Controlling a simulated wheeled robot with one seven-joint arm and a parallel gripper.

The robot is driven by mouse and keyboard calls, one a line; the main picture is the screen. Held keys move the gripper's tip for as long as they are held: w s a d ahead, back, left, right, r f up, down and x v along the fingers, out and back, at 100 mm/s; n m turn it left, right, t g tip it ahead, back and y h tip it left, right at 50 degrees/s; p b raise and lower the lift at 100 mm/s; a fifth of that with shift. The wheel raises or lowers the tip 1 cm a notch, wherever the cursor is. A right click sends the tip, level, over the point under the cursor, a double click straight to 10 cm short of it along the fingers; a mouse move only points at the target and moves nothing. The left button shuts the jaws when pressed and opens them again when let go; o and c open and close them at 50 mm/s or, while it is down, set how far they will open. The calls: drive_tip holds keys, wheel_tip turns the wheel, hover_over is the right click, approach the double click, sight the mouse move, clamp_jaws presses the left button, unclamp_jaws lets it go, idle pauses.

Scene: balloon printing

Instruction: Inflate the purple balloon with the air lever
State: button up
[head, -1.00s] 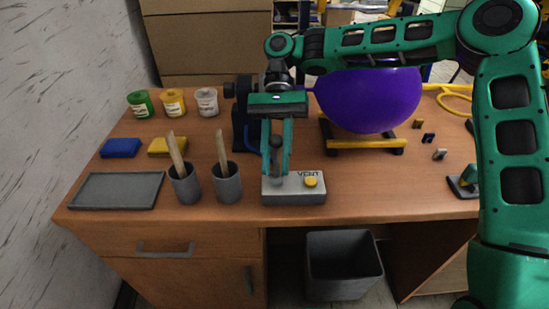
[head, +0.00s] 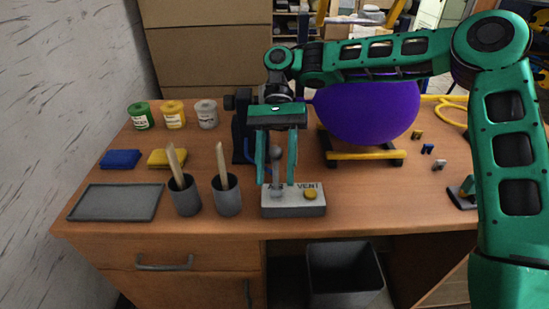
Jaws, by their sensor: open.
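The purple balloon (head: 366,108) is large and rounded, and it sits over a yellow-and-black stand (head: 365,156) at the back right of the desk. My arm crosses in front of its top. The air lever (head: 277,160) is a grey stick with a round knob, standing on a grey control box (head: 293,208) marked "AIR" and "VENT". A yellow vent button (head: 310,194) is on the box's right side. My gripper (head: 276,182) is open and points down, with one finger on each side of the lever. I cannot tell whether either finger touches it.
Two grey cups (head: 227,197) with wooden sticks and a grey tray (head: 115,203) stand left of the box. Blue and yellow sponges (head: 120,159) and several paint jars (head: 173,115) are behind. Small clips (head: 427,148) lie at right. A dark bin (head: 344,275) stands below.

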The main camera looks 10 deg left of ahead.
drive_tip(key=v, duration=1)
drive_tip(key=shift+w, duration=0.3)
